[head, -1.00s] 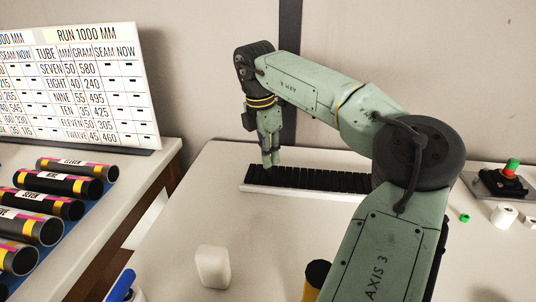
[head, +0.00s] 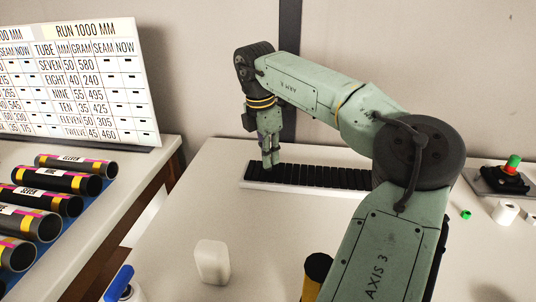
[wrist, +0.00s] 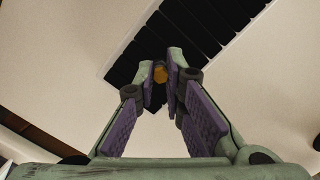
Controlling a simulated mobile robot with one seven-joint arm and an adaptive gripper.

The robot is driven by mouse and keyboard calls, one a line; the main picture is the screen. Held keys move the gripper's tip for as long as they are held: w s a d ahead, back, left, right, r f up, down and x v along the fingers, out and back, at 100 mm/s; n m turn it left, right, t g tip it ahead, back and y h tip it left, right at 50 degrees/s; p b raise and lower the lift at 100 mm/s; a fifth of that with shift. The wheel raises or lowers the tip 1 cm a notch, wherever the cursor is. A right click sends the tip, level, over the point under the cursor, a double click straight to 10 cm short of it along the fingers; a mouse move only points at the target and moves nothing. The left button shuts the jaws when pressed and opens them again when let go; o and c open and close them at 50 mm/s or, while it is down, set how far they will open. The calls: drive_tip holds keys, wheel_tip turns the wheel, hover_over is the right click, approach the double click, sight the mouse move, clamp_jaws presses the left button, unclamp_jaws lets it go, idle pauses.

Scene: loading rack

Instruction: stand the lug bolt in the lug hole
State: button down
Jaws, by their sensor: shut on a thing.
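My gripper (head: 270,166) points down at the left part of a long black slotted strip (head: 325,177) on the white table. In the wrist view the two fingertips (wrist: 160,73) are close together around a small orange-brown hexagonal end, which looks like the lug bolt (wrist: 160,74). Most of it is hidden by the fingers. The black strip (wrist: 190,28) lies beyond the fingertips in that view. I cannot tell whether the bolt touches it. I cannot make out the lug hole in either view.
A white block (head: 212,262) stands at the front of the table. A dark fixture with a red and green top (head: 508,178), white rolls (head: 505,212) and a small green piece (head: 465,214) are at the right. Labelled tubes (head: 58,183) lie on the left table below a chart (head: 75,85).

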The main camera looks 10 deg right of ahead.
drive_tip(key=shift+f, duration=0.1)
drive_tip(key=c, duration=1.6)
unclamp_jaws()
